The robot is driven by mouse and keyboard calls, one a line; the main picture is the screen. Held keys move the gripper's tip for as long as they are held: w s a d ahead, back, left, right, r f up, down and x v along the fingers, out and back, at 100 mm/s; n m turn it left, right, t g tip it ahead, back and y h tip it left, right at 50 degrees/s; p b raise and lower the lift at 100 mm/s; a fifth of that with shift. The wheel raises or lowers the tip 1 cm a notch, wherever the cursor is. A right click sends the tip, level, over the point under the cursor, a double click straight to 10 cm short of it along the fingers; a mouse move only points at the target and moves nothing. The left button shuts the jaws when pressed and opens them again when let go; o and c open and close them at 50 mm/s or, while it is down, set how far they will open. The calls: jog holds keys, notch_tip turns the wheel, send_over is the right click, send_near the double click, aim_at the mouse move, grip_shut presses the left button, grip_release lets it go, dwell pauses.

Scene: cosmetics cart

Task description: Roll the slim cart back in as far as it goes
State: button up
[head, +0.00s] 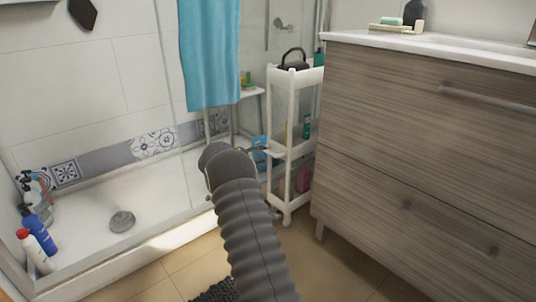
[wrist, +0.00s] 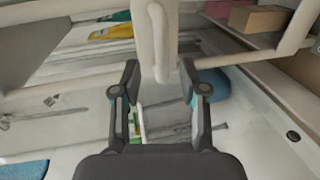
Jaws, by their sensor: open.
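The slim white cart (head: 289,160) stands upright on wheels between the shower and the wood-fronted cabinet, beside the cabinet's left side. It has several tiers with bottles and boxes on them. My gripper (head: 264,151) is at the cart's front left, partly hidden behind my arm in the head view. In the wrist view my gripper (wrist: 159,78) is open, with one finger on each side of a white rounded cart bar (wrist: 158,35). The bar's end shows between the fingertips, and I cannot tell whether they touch it.
The drawer cabinet (head: 420,130) stands close on the cart's right. The shower tray (head: 85,228) with its raised edge lies left, with bottles (head: 36,240) in its corner. A dark bag-like item (head: 293,59) sits on the cart top.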

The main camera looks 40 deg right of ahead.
jog(key=v, duration=0.5)
jog(key=shift+a, duration=0.1)
dwell(0.4)
